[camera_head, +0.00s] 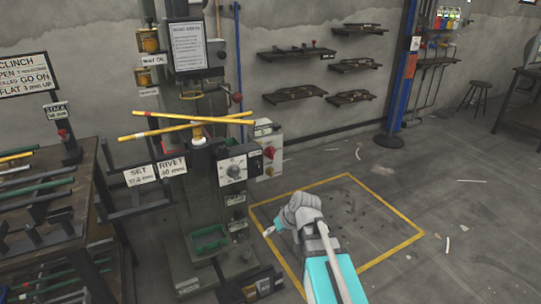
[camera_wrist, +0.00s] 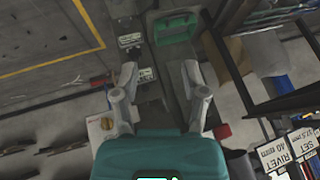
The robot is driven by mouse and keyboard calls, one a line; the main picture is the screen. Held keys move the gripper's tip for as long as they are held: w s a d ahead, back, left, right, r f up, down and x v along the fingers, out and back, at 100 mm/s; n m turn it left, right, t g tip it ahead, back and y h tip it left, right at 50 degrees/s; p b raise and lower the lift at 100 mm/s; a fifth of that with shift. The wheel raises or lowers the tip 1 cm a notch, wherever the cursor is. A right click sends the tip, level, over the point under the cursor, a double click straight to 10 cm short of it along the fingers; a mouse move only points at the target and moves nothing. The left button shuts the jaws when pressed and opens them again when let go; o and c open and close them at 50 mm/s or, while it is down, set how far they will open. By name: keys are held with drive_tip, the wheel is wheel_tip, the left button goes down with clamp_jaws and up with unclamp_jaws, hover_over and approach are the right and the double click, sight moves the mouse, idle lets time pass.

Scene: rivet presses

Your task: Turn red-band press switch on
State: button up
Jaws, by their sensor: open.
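A dark green press (camera_head: 210,130) stands left of centre in the head view. On its right side is a pale control box (camera_head: 266,150) with a red rotary switch (camera_head: 269,152). A grey panel (camera_head: 236,170) with a black dial sits to its left. No red band can be made out clearly on the press. My gripper (camera_head: 267,240) is low, right of the press base and below the control box, apart from both. In the wrist view my gripper (camera_wrist: 159,85) has its two fingers spread with nothing gripped between them. The switch is not clearly identifiable there.
A yellow-outlined floor square (camera_head: 375,262) lies right of the press. A green tray (camera_head: 210,239) sits low on the press; it also shows in the wrist view (camera_wrist: 176,28). Signs reading SET (camera_head: 140,174) and RIVET (camera_head: 172,168) stick out left, near a rack of rods (camera_head: 40,200).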

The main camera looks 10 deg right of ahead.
drive_tip(key=w+r+n+t+y+b, duration=0.1)
drive_tip(key=w+r+t+y, duration=0.1)
drive_tip(key=w, duration=0.4)
drive_tip(key=m+t+h+b, duration=0.1)
drive_tip(key=t+b, duration=0.3)
drive_tip(key=t, duration=0.7)
approach(272, 151)
drive_tip(key=v, duration=0.3)
drive_tip(key=shift+s+d+r, duration=0.1)
drive_tip(key=shift+s, duration=0.2)
drive_tip(key=shift+w, duration=0.1)
drive_tip(key=x, duration=1.3)
drive_tip(key=shift+w, duration=0.3)
drive_tip(key=shift+c, duration=0.2)
